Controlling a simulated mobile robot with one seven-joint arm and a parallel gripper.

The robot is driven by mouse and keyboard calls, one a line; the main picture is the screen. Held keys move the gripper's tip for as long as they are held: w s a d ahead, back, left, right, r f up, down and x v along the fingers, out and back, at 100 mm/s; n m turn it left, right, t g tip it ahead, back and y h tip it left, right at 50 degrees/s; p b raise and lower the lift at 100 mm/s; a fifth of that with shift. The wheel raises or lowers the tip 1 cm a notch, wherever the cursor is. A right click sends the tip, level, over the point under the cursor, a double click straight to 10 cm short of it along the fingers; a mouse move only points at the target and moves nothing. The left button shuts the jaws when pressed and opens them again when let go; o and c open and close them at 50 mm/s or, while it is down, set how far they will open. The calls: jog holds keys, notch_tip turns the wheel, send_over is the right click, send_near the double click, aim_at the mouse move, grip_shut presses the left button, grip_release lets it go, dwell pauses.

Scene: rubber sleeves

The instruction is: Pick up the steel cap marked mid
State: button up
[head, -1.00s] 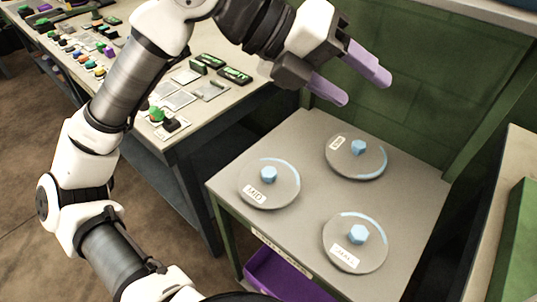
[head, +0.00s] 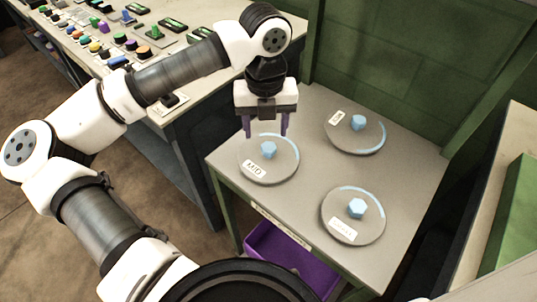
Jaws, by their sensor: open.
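The steel cap marked MID (head: 283,171) is a grey disc with a light blue knob (head: 268,150) at its middle and a white label on its near side. It lies flat at the left of the small table. My gripper (head: 266,134) points down above the far side of this cap, its two purple fingers apart and empty. I cannot tell how high the fingertips are above the knob. A second cap (head: 373,140) lies at the back right, its label hard to read. A third cap (head: 366,230) with a blurred label lies at the front right.
The small grey table (head: 310,190) is bare between the caps. A purple bin (head: 290,260) sits below it. A long bench (head: 170,60) with many small parts is at the left. A green wall (head: 400,60) stands behind, and another worktop is at the right.

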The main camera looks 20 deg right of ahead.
aim_at(269, 146)
jog(key=shift+w+d+f+p, duration=0.1)
jog(key=shift+f+p, duration=0.15)
jog(key=shift+f, duration=0.7)
jog(key=shift+s+d+f+p, duration=0.15)
jog(key=shift+f+p, duration=0.1)
jog(key=shift+f, duration=0.75)
jog(key=shift+w+d+f+p, duration=0.15)
jog(key=shift+f+p, duration=0.1)
jog(key=shift+f, duration=0.7)
grip_shut()
